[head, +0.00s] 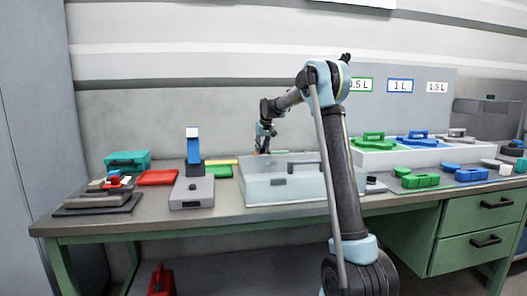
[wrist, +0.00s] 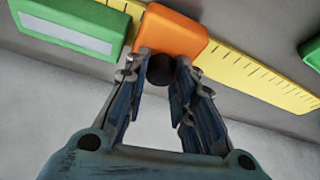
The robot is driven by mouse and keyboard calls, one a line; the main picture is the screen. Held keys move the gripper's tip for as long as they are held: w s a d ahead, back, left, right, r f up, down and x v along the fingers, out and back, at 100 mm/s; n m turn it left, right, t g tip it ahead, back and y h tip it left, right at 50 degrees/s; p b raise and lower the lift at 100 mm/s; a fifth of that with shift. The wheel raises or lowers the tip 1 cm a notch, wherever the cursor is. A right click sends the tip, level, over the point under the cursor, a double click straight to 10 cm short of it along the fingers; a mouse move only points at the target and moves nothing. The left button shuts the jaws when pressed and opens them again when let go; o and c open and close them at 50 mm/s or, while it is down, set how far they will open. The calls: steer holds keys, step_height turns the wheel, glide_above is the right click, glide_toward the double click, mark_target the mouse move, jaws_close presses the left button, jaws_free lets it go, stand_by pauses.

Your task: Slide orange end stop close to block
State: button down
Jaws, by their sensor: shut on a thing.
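The orange end stop (wrist: 172,31) sits on a yellow ruled scale (wrist: 262,78) in the wrist view. A dark round knob (wrist: 160,70) sticks out of its near side. My gripper (wrist: 162,66) is shut on this knob, one finger on each side. A green block (wrist: 70,26) with a pale strip lies left of the end stop, with a narrow gap between them; I cannot tell if this is the task's block. In the head view my gripper (head: 265,145) is small, behind the clear bin, and the end stop cannot be made out.
A grey box with a blue upright piece (head: 193,146) and a red tray (head: 157,177) lie to the left. A white tray (head: 375,159) with coloured lids stands right. Another green piece (wrist: 311,50) is at the wrist view's right edge.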

steer(key=shift+d, duration=0.15)
steer(key=c, duration=1.3)
jaws_free()
steer(key=shift+r, duration=0.1)
steer(key=v, duration=1.1)
steer(key=shift+s+d+r, duration=0.15)
steer(key=shift+s+r, duration=0.1)
steer(key=shift+r, duration=0.05)
